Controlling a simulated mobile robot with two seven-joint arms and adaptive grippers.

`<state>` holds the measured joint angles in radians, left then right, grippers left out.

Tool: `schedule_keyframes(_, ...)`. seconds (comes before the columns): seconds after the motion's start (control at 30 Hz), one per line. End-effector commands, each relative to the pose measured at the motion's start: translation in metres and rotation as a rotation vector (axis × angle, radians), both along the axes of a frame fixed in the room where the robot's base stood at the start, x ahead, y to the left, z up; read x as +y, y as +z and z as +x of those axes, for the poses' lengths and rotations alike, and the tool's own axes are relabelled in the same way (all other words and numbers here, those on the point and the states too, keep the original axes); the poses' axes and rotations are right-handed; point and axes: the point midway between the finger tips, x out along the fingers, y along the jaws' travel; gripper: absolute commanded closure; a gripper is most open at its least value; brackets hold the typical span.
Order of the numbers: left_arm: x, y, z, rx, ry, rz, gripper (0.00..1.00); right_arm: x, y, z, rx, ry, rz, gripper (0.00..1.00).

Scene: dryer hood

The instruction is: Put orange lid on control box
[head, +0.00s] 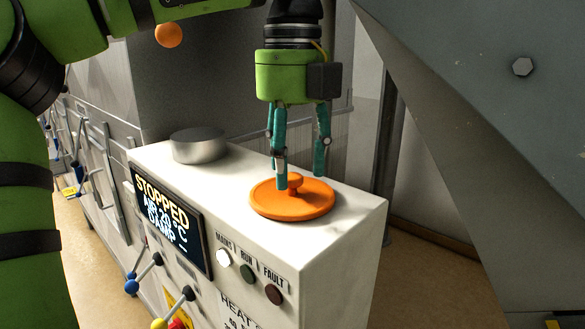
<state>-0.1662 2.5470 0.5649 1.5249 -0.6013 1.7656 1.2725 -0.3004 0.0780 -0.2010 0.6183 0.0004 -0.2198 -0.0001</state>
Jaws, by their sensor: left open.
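The orange lid (262,208) is a round flat disc with a small raised knob. It lies flat on the white top of the control box (350,209), near its right end. My left gripper (301,180) points straight down over the lid. Its teal fingers are apart, with one beside the knob and the other a little to the right and behind. The gripper is open, and I cannot tell whether a finger touches the lid. My right gripper is not in view.
A round silver metal piece (199,146) stands on the box top to the left. The box front has a display (172,222) reading "STOPPED" and several lamps. A large grey sloping panel (480,110) is at the right. Valves with coloured knobs project at the lower left.

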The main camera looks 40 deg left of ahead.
Motion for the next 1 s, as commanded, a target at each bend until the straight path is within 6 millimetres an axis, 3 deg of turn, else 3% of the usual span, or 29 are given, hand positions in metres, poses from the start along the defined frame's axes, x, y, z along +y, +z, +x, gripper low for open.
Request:
schedule_keyframes(0.2, 0.0, 0.036, 0.001, -0.002, 0.0, -0.004, 0.46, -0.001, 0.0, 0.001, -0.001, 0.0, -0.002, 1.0)
schedule_keyframes(0.4, 0.0, 0.054, 0.001, -0.001, -0.001, -0.002, 0.46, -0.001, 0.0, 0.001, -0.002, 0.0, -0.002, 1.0)
schedule_keyframes(1.0, 0.0, 0.059, 0.001, 0.0, 0.0, -0.001, 0.46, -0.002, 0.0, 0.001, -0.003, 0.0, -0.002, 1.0)
